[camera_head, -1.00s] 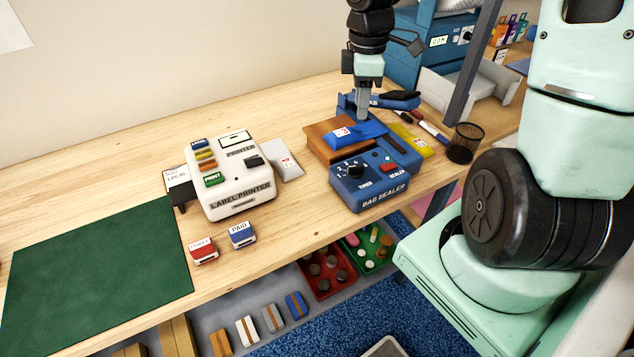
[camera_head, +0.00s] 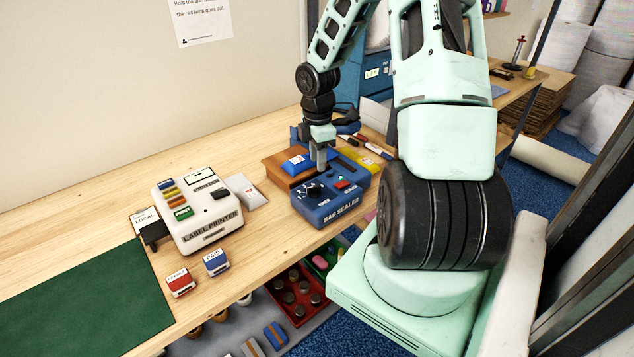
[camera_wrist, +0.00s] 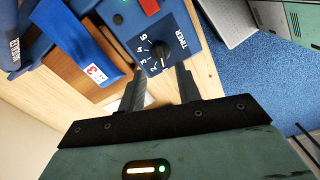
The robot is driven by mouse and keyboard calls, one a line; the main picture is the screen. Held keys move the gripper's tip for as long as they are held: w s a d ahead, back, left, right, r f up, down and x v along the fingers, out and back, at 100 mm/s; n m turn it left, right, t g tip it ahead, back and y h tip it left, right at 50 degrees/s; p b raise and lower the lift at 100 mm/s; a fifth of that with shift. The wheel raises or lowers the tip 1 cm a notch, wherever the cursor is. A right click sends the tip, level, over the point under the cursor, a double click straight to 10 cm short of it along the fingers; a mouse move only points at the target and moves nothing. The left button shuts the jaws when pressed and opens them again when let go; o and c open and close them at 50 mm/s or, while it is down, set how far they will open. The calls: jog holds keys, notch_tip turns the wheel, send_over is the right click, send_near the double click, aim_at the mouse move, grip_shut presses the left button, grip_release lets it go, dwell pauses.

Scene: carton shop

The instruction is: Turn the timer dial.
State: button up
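The blue bag sealer (camera_head: 335,207) stands on the wooden bench, with a black timer dial (camera_head: 314,189) on its top left. In the wrist view the dial (camera_wrist: 160,51) sits inside a ring of white numbers beside the word TIMER. My gripper (camera_head: 321,166) points down just behind the dial. In the wrist view my gripper (camera_wrist: 158,74) has its two fingers apart with nothing between them. The dial lies beyond the fingertips, roughly in line with the gap. I see no contact with it.
A blue labelled packet (camera_head: 299,161) lies on a wooden block (camera_head: 277,170) beside the sealer. A red button (camera_head: 342,185) is right of the dial. The label printer (camera_head: 198,212) and two stamps, red (camera_head: 181,283) and blue (camera_head: 216,262), stand to the left.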

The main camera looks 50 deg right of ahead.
aim_at(318, 185)
notch_tip(318, 185, down, 9)
jog(key=shift+r, duration=0.2)
grip_shut()
